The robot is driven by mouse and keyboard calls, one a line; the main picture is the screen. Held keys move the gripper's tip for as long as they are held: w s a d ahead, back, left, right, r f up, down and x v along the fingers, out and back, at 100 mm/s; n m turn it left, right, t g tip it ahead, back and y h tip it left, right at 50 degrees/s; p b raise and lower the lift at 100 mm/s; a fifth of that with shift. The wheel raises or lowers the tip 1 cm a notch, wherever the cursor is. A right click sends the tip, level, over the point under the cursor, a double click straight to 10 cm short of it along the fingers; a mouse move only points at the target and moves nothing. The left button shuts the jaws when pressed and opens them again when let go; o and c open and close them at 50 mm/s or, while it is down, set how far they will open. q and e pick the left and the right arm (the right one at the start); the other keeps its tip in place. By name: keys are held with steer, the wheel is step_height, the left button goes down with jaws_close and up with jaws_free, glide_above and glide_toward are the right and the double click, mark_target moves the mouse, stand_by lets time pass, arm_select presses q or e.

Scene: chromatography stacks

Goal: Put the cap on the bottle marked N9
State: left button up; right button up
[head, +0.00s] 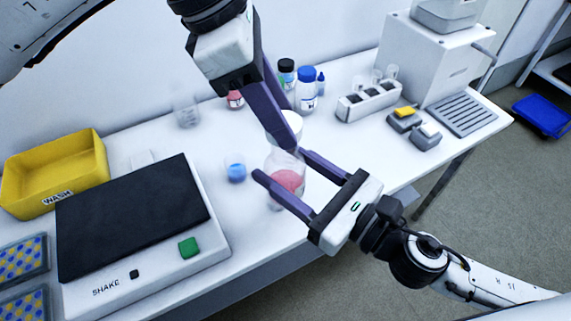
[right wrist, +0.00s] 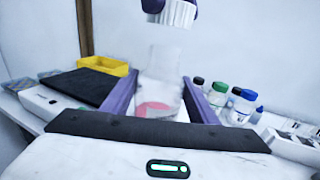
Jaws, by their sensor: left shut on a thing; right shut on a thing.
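A clear bottle (head: 287,181) with pink liquid stands on the white bench in the head view. It also shows in the right wrist view (right wrist: 160,95), upright and with an open top. No marking on it is readable. My right gripper (head: 281,165) is shut on this bottle, one finger on each side. My left gripper (head: 284,122) comes down from above, shut on a white cap (head: 290,121). In the right wrist view the ribbed white cap (right wrist: 178,13) hangs above the bottle mouth, a little to the right, with a gap between them.
A beaker of blue liquid (head: 236,172) stands left of the bottle. Behind are a black-capped bottle (head: 286,75), a blue-capped bottle (head: 306,92) and a red-filled one (head: 235,99). A shaker (head: 131,215) and yellow wash bin (head: 56,180) fill the left. A rack (head: 369,100) is right.

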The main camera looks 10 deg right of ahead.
mark_target(285, 173)
arm_select(q)
steer(key=shift+f, duration=0.7)
stand_by(0.3)
steer(key=shift+f, duration=0.8)
steer(key=shift+f, duration=0.55)
